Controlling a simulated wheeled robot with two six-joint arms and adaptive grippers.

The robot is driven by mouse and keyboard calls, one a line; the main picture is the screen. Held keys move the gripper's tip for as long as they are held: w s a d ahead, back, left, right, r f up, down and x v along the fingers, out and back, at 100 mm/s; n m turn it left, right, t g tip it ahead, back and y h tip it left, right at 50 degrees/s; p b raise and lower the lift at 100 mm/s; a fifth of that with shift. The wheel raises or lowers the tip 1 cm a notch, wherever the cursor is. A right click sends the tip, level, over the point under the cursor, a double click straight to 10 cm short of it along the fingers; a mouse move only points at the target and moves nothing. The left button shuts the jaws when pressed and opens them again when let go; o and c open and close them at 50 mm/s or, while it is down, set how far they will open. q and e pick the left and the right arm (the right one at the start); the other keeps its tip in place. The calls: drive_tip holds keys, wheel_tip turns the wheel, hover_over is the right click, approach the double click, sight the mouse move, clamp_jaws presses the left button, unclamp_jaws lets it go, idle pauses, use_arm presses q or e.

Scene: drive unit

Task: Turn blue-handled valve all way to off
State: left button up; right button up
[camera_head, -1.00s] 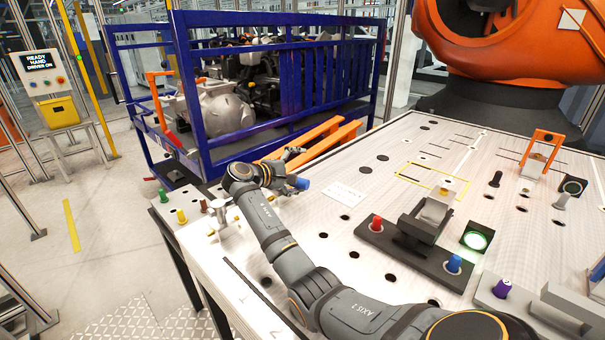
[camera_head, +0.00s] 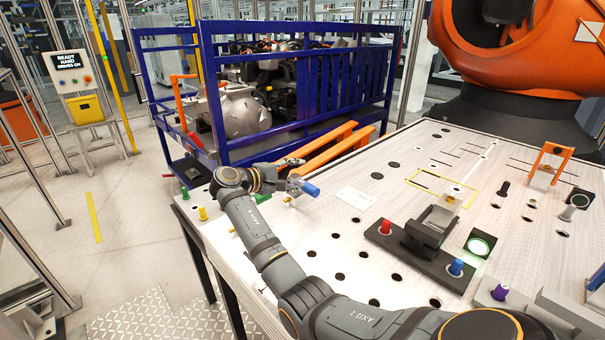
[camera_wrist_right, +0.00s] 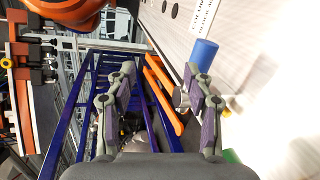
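The blue valve handle (camera_head: 310,189) is a blue cylinder on a silver stem near the far left edge of the table. It also shows in the right wrist view (camera_wrist_right: 204,52), just beyond and outside the right-hand finger. The silver body is partly hidden behind that finger, so I cannot tell whether they touch. My right gripper (camera_head: 287,172) is beside the handle's left end. In the wrist view its two fingers (camera_wrist_right: 159,75) are wide apart with nothing held between them. My left gripper is not in view.
Green (camera_head: 184,192) and yellow (camera_head: 203,213) knobs stand at the table's left edge. Orange forks (camera_head: 335,150) and a blue cage (camera_head: 270,140) lie beyond. A black plate (camera_head: 405,246) carries red (camera_head: 385,227) and blue (camera_head: 456,267) knobs. The table between is mostly clear.

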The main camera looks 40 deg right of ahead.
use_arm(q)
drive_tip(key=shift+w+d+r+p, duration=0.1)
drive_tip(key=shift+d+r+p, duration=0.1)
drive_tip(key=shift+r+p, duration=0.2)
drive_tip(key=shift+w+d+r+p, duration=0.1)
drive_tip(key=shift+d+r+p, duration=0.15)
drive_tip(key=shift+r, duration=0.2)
use_arm(e)
drive_tip(key=a, duration=0.3)
drive_tip(key=shift+w+a+f, duration=0.1)
drive_tip(key=shift+w+a, duration=0.2)
drive_tip(key=shift+w, duration=0.05)
use_arm(q)
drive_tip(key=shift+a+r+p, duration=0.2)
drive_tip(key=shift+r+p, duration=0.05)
drive_tip(key=shift+p, duration=0.05)
